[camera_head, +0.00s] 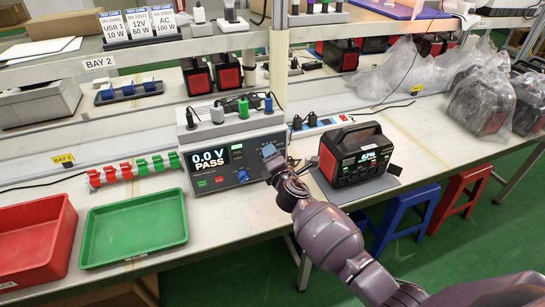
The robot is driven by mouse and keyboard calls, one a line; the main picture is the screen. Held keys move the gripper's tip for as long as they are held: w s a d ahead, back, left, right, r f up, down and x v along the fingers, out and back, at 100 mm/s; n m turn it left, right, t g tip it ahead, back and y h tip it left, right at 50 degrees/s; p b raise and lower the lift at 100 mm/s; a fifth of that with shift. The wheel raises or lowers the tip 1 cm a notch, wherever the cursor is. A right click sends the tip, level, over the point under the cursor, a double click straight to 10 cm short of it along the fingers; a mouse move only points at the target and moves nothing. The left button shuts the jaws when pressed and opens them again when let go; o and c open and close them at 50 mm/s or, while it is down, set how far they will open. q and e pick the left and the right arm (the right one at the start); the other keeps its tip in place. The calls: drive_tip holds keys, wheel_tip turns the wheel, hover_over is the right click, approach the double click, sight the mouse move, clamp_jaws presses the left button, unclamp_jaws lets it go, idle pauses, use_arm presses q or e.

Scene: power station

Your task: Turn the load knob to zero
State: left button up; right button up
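The grey tester (212,182) stands on the bench with a lit screen (209,160) reading "0.0 V PASS". A blue knob (242,175) is on the lower right of its front panel; I take it as the load knob, but its label and pointer are too small to read. My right gripper (269,153) is at the right end of the panel, up and to the right of this knob and apart from it in the picture. Its fingers are small and partly hidden, so I cannot tell whether they are open. My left gripper is not in view.
A black and red power station (355,154) stands right of the tester, close to my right arm. A green tray (134,227) and a red tray (34,238) are at the left. Several plugs (230,108) stand on the tester's top. Red and green clips (134,168) line its left.

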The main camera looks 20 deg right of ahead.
drive_tip(key=o, duration=0.4)
drive_tip(key=s, duration=0.3)
drive_tip(key=s+p, duration=0.1)
drive_tip(key=s, duration=0.7)
drive_tip(key=shift+r, duration=0.3)
drive_tip(key=shift+w, duration=0.1)
